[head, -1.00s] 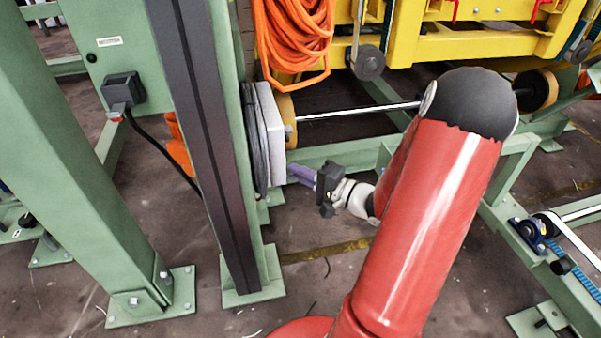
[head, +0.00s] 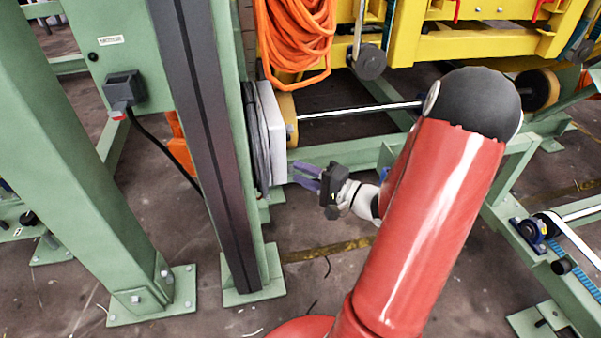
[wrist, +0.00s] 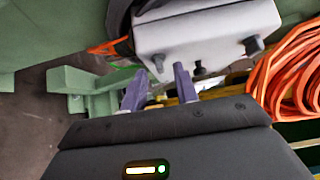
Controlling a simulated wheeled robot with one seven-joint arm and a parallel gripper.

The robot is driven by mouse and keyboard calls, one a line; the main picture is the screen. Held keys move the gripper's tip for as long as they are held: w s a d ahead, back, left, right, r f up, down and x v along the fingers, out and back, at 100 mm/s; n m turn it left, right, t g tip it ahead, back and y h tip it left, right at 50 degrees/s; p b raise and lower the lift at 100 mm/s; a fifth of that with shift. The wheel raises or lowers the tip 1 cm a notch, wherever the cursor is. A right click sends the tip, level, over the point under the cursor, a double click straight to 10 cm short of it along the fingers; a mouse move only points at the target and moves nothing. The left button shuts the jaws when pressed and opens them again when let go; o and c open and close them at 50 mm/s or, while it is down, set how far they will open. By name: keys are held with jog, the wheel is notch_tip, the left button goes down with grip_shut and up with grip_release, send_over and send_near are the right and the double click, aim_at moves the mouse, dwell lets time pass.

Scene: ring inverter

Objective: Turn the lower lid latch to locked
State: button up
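A pale grey box (head: 272,134) is mounted beside the green post; its face shows in the wrist view (wrist: 205,32). That view is turned, with the orange cable at its right. In the wrist view the lower latch appears between the fingertips (wrist: 160,70). I cannot tell whether they touch it or which way it is turned.
A coiled orange cable (head: 294,40) hangs above the box. A green post (head: 205,150) stands left of it. A steel shaft (head: 360,109) and a yellow frame (head: 475,45) lie behind.

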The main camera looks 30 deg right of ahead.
jog(key=v, duration=0.6)
jog(key=shift+s+d, duration=0.15)
jog(key=shift+s, duration=0.2)
jog(key=s+a+r+n+g+h, duration=0.1)
jog(key=s+a+n+g, duration=0.2)
jog(key=a+g, duration=0.25)
jog(key=s+a+r+n+g, duration=0.1)
jog(key=s+a+n+g, duration=0.25)
jog(key=a, duration=0.35)
jog(key=s+a+r+n+g+h, duration=0.1)
jog(key=s+a+r+n+g, duration=0.15)
jog(key=a+g, duration=0.35)
notch_tip(320, 180, up, 20)
jog(key=s+n+t+h+p, duration=0.2)
jog(key=h+p, duration=0.4)
jog(key=p, duration=0.7)
jog(key=n+t, duration=0.1)
jog(key=t, duration=0.1)
jog(key=shift+s+d+t+h, duration=0.25)
jog(key=shift+d+t+h, duration=0.05)
jog(key=shift+d+h, duration=0.1)
